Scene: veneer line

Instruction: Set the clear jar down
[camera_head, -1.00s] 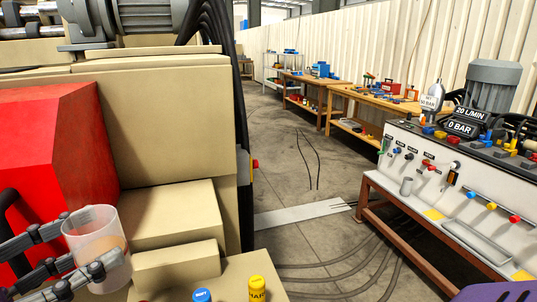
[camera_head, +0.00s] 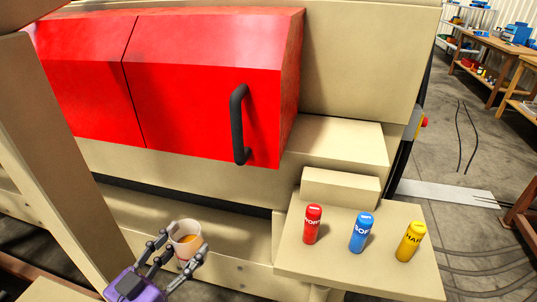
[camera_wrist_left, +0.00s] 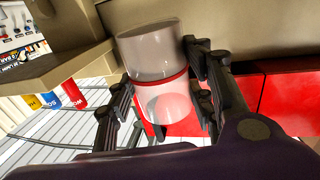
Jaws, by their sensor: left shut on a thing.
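The clear jar (camera_head: 184,238) is a see-through cup shape with something orange showing inside it in the head view. My left gripper (camera_head: 176,252) is shut around it and holds it in front of the beige machine, left of the small shelf. The wrist view shows the jar (camera_wrist_left: 152,54) between the dark fingers of the left gripper (camera_wrist_left: 165,100), with a red band showing around or through it. What is under the jar is hidden by the gripper. My right gripper is not in view.
A beige shelf (camera_head: 345,278) juts out right of the jar. A red bottle (camera_head: 312,224), a blue bottle (camera_head: 361,232) and a yellow bottle (camera_head: 409,241) stand on it; its front strip is bare. A red door (camera_head: 205,85) with a black handle (camera_head: 238,125) is above.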

